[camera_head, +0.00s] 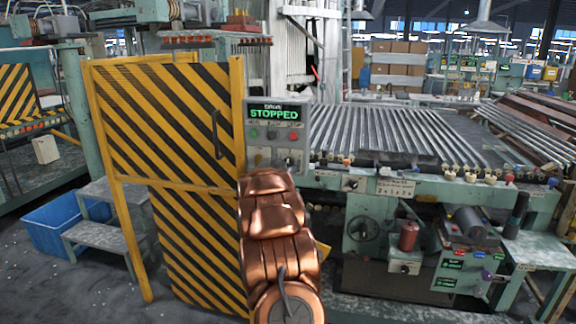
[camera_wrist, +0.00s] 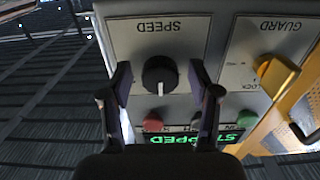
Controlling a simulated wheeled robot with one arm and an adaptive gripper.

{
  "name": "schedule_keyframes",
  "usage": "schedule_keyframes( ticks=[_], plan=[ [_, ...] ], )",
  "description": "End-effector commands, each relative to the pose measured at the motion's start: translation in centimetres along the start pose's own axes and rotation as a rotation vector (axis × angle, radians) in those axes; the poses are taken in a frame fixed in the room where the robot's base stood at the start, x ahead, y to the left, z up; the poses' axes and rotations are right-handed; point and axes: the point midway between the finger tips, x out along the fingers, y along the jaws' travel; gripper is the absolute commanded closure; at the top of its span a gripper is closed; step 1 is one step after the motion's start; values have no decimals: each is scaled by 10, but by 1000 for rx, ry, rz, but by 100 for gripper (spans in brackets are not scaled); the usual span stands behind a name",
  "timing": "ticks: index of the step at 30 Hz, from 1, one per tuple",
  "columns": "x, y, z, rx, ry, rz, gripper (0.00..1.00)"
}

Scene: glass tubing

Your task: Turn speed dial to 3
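The speed dial (camera_wrist: 161,75) is a round black knob on the grey control panel (camera_head: 292,141), below the upside-down word SPEED in the wrist view. Its white pointer line points down in that view, toward the display. No scale numbers can be read. My gripper (camera_wrist: 160,80) is open, with one dark finger on each side of the dial and small gaps visible beside it. In the head view, my copper arm hides the gripper. The display (camera_head: 274,114) reads STOPPED in green; its edge also shows in the wrist view (camera_wrist: 180,138).
A yellow guard knob (camera_wrist: 277,75) sits right of the dial in the wrist view. A red button (camera_wrist: 153,121) lies close below the dial. A striped yellow-black guard door (camera_head: 180,150) stands left of the panel, and a roller bed with glass tubes (camera_head: 390,135) lies right.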

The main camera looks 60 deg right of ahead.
Motion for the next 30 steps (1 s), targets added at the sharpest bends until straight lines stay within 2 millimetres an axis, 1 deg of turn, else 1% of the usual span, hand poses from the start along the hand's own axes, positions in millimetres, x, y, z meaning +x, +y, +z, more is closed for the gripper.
schedule_keyframes(
  ticks=[1,2,15,23,30],
  plan=[
    [0,0,0,0,0,0,46],
    [0,0,0,0,0,0,50],
    [0,0,0,0,0,0,95],
    [0,-1,2,26,0,-1,96],
    [0,-2,4,142,0,-2,96]
  ],
)
